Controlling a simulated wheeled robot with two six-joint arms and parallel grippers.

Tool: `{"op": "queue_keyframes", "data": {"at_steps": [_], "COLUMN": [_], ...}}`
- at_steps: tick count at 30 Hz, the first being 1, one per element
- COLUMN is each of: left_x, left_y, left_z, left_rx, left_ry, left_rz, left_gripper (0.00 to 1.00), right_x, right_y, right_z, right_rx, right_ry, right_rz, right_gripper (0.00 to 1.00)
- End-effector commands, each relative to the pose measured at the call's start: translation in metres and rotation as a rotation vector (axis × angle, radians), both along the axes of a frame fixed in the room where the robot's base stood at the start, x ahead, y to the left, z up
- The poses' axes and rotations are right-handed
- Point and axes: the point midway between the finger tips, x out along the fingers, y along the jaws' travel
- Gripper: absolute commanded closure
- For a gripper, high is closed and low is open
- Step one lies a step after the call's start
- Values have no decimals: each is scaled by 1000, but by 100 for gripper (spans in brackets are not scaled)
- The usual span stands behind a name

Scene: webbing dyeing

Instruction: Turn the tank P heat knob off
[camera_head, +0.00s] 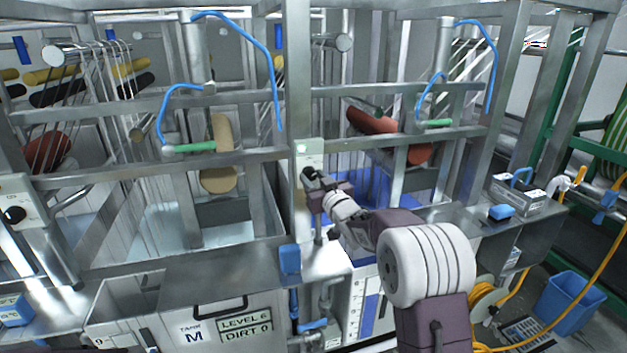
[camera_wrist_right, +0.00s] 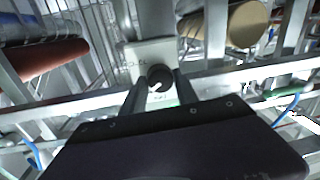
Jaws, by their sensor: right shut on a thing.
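The heat knob is a small black round knob (camera_wrist_right: 160,77) on a pale metal plate (camera_wrist_right: 150,52) in the right wrist view. In the head view the gripper hides most of the knob. The knob's pointer marking is too small to read. My left gripper is not in view.
Metal frame bars surround the plate. Tank M (camera_head: 192,335) is at the lower left, with an open bath behind it. Blue hoses (camera_head: 270,60) and rollers (camera_head: 375,120) hang above. A blue bin (camera_head: 572,303) stands on the floor at right.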

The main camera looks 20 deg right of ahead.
Motion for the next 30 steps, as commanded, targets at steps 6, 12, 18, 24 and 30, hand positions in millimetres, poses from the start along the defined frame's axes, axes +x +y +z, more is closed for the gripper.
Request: {"op": "queue_keyframes", "data": {"at_steps": [6, 12, 18, 24, 30], "left_x": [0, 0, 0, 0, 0], "left_y": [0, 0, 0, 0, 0], "left_z": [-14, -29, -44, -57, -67], "left_rx": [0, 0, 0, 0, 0], "left_ry": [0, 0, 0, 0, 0], "left_rz": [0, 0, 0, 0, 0], "left_gripper": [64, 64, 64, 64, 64], "right_x": [0, 0, 0, 0, 0], "right_y": [0, 1, 1, 1, 1], "right_z": [-1, -1, 0, 0, 1], "right_rx": [-112, -287, -477, -660, -816], "right_ry": [-9, -15, -23, -27, -32], "right_rz": [1, 0, 1, 0, 1], "right_gripper": [100, 100, 100, 100, 100]}}
